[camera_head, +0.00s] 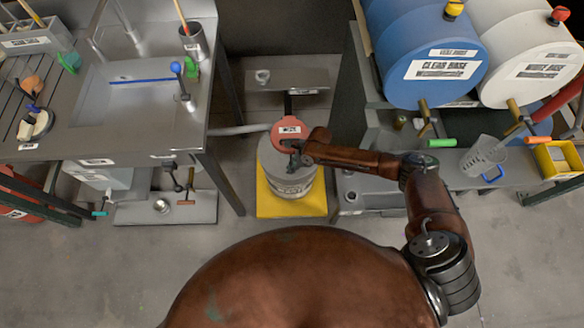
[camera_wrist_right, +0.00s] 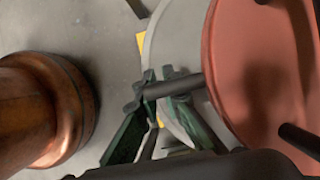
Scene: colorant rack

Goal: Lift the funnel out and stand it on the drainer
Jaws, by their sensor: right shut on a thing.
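The funnel (camera_head: 291,130) is red, with a white label, and shows over the back of the grey drum (camera_head: 291,188). In the right wrist view the funnel (camera_wrist_right: 262,85) fills the right side as a wide red bowl, with a dark rod-like handle on its rim. My right gripper (camera_head: 295,160) is shut on that handle; its dark green fingers (camera_wrist_right: 158,92) close around the rod. The funnel's lower end is hidden, so I cannot tell whether it is inside the drum. The ribbed drainer (camera_head: 62,85) is beside the sink at the far left. My left gripper is out of view.
The drum stands on a yellow platform (camera_head: 263,203). The sink basin (camera_head: 120,105) has a blue stick across it. A cup of tools (camera_head: 193,42) stands by the sink. Blue (camera_head: 410,45) and white (camera_head: 520,60) barrels and a clear jug (camera_head: 483,157) are at right.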

